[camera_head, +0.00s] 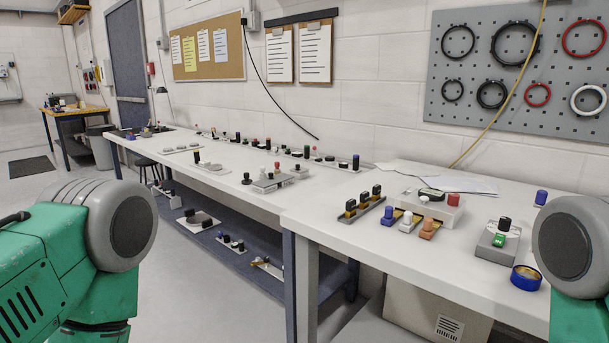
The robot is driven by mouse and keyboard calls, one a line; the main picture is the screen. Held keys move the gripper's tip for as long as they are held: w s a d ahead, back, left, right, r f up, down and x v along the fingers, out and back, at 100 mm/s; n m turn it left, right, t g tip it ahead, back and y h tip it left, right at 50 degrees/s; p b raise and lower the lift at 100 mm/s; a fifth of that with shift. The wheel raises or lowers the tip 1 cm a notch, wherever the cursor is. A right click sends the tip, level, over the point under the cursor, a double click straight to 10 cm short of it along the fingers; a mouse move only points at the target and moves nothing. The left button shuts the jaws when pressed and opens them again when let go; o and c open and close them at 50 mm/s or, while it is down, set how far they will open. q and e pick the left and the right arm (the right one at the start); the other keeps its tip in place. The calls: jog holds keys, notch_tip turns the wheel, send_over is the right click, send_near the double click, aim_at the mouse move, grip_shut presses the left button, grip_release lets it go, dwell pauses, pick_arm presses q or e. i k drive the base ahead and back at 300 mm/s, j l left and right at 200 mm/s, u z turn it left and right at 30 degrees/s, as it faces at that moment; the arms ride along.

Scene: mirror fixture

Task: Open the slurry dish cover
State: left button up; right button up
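A round blue dish (526,278) with a tan top or inside stands near the front edge of the white bench at the right. It is the likeliest slurry dish, but I cannot tell whether its cover is on. A grey block (497,243) with a black knob and a green part stands just left of it. Neither gripper is in view. Green and grey links of my arms show at the lower left and at the right edge. The right arm's link is close to the dish in the picture and hides the bench's right end.
The long white bench (350,232) carries several small knobbed fixtures. A white block (432,208) with a red knob and a row of blue, white and orange pieces (407,223) stand left of the dish. A pegboard (520,65) with rings hangs behind.

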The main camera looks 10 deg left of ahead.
aim_at(272, 180)
jog(key=i+j+z, duration=0.3)
jog(key=j+z, duration=0.3)
jog(key=i+j+z, duration=0.15)
jog(key=j+z, duration=0.15)
jog(key=j, duration=0.2)
